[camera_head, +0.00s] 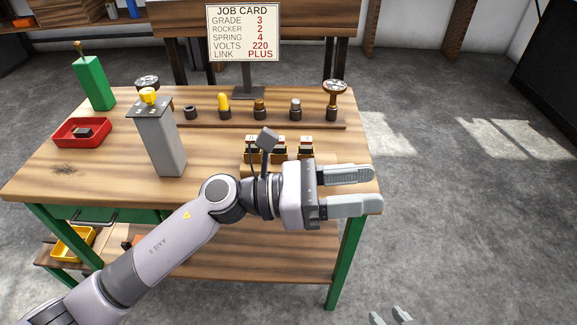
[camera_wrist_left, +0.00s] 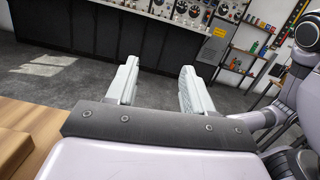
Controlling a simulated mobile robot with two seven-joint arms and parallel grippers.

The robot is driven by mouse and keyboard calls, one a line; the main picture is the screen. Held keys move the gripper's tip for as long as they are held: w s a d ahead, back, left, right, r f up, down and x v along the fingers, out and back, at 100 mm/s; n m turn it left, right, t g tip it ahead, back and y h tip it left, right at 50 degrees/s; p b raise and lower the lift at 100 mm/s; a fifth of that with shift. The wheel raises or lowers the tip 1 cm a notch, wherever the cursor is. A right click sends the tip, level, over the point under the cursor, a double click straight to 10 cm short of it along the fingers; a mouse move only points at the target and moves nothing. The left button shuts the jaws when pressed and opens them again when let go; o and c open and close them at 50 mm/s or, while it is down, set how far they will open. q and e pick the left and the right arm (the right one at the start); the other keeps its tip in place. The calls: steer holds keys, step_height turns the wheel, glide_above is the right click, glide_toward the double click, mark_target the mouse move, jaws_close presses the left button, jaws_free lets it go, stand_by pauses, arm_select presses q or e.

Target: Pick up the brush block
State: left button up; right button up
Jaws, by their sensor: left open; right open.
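The job card (camera_head: 243,33) reads grade 3, rocker 2, spring 4, volts 220, link plus. Small dark blocks with pale and red tops sit in a row of wooden bins (camera_head: 277,156) near the table's front right; my left arm partly hides them. Another dark block (camera_head: 83,132) lies in a red tray (camera_head: 67,142) at the left. I cannot tell which is the brush block. My left gripper (camera_head: 375,190) is open and empty, right of the bins, over the table's right front corner; its open fingers show in the left wrist view (camera_wrist_left: 159,80). My right gripper (camera_head: 390,316) is open at the bottom edge, mostly out of frame.
A grey pedestal (camera_head: 161,142) with a yellow knob stands left of centre. A green post (camera_head: 94,82) stands behind the red tray. A rail of several small parts (camera_head: 259,110) runs along the back.

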arm_select(q)
step_height(320, 180, down, 3)
steer(key=m+g+y, duration=0.3)
steer(key=m+y, duration=0.2)
steer(key=m, duration=0.3)
steer(key=m+t+y+b, duration=0.2)
steer(key=m+t+y, duration=0.5)
steer(key=m+y, duration=0.6)
glide_toward(252, 149)
step_height(252, 149, down, 2)
steer(key=w+d+n+y, duration=0.1)
steer(key=d+n+y, duration=0.1)
steer(key=x, duration=0.7)
steer(key=shift+s+a, duration=0.1)
steer(key=shift+a, duration=0.1)
jaws_close()
